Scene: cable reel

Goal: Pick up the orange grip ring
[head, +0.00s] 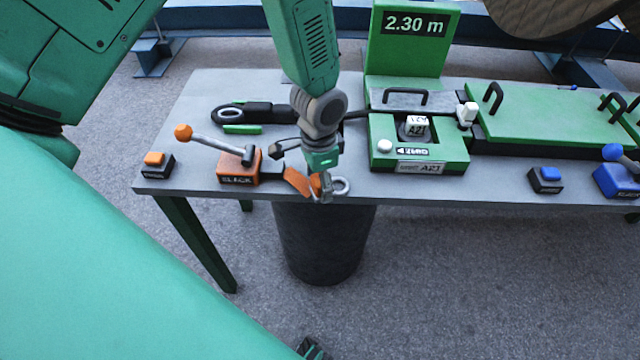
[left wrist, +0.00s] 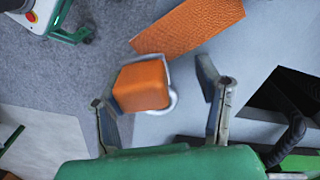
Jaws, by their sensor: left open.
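The orange grip ring shows in the left wrist view as an orange block (left wrist: 140,85) with a grey metal loop around its back and right side. In the head view its orange part (head: 316,184) is largely covered by my left gripper (head: 322,182), with a metal ring (head: 341,187) beside it at the table's front edge. My left gripper (left wrist: 160,95) is open, one finger on each side of the orange block in the wrist view. I cannot tell whether either finger touches it. My right gripper is not clearly visible.
A black bin (head: 325,240) stands below the table edge. A green measuring unit (head: 418,150) stands right of my gripper. The table (head: 200,105) has bare room at back left.

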